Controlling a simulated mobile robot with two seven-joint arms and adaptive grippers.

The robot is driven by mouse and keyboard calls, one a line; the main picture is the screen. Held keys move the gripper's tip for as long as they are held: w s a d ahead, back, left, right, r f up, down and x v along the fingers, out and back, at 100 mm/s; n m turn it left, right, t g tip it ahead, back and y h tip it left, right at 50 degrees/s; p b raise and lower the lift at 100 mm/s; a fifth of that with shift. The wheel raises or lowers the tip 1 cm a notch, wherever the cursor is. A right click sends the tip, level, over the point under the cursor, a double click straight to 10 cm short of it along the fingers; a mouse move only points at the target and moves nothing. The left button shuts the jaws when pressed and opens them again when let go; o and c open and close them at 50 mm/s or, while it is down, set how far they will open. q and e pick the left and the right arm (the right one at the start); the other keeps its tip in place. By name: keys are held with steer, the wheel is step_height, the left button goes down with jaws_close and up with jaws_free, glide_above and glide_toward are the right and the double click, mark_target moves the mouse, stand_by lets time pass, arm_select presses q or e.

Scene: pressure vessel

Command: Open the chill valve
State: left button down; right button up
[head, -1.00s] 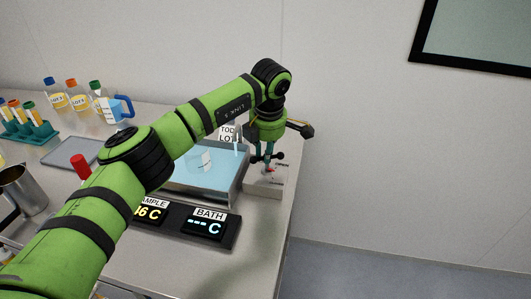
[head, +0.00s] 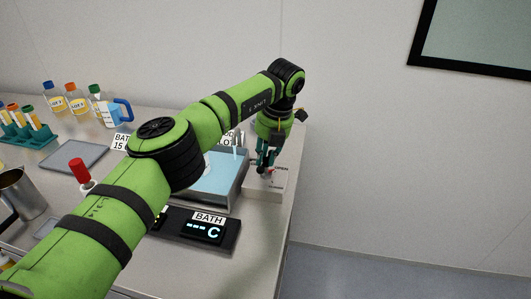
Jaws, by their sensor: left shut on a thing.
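The chill valve is a pale block (head: 264,194) at the right end of the bench, with small lettering on top and a bit of red showing at its handle. My left gripper (head: 267,170) points down over this block and is shut on the valve handle, which its fingers mostly hide. How far the handle is turned cannot be made out. My right gripper does not show.
A bath of blue liquid (head: 221,180) stands left of the valve, partly behind my left arm. The BATH display (head: 204,231) in front reads dashes. Bottles (head: 77,99), a tube rack (head: 28,136) and a blue-handled jug (head: 113,112) stand farther left. The bench edge is close on the right.

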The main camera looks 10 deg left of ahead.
arm_select(q)
steer(key=shift+n, duration=1.1)
steer(key=shift+p, duration=0.3)
steer(key=c, duration=1.1)
jaws_free()
